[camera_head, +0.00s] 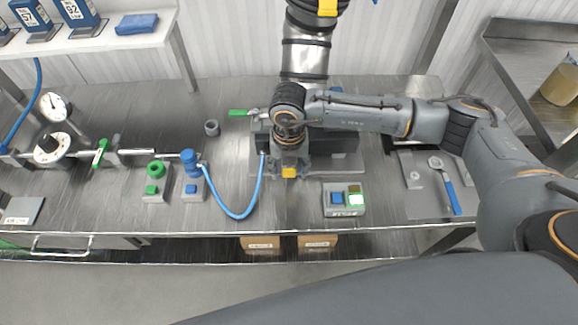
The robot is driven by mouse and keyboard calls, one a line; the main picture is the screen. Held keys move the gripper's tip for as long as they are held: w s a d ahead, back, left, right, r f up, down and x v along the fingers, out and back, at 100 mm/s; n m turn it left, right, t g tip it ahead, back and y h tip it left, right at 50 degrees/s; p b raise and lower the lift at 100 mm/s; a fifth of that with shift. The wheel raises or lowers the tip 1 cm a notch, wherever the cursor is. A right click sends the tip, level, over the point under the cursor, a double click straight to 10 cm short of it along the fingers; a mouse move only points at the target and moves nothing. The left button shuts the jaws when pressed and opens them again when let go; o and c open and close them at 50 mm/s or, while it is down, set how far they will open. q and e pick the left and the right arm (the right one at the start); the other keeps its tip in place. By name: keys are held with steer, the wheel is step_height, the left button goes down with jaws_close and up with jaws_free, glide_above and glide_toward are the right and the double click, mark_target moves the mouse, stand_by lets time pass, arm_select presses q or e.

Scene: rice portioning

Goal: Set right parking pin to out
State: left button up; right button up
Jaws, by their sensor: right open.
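My right gripper (289,150) comes in from the right and points down over the dark machine (345,142) in the middle of the bench. Its jaws are open, with its fingers foreshortened from above. A small yellow part (289,172) shows just below the gripper; I cannot tell whether they touch. No part is clearly recognisable as the right parking pin; it may be hidden under my gripper and wrist. A green handle (239,113) sticks out left of the machine. My left gripper is not in view.
A steel pipe (305,55) rises behind the machine. A blue hose (222,208) loops from a blue fitting (190,163) beside a green ring block (155,180). A button box (343,199) stands front right. A grey board (430,185) bears a blue-handled tool (446,186).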

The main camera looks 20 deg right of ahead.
jaws_close()
steer(key=shift+s+a, duration=0.3)
steer(key=shift+s, duration=0.7)
steer(key=shift+s+a, duration=0.3)
steer(key=shift+s, duration=0.65)
steer(key=shift+c, duration=1.8)
jaws_free()
steer(key=o, duration=0.4)
steer(key=shift+c, duration=0.2)
steer(key=shift+r, duration=0.1)
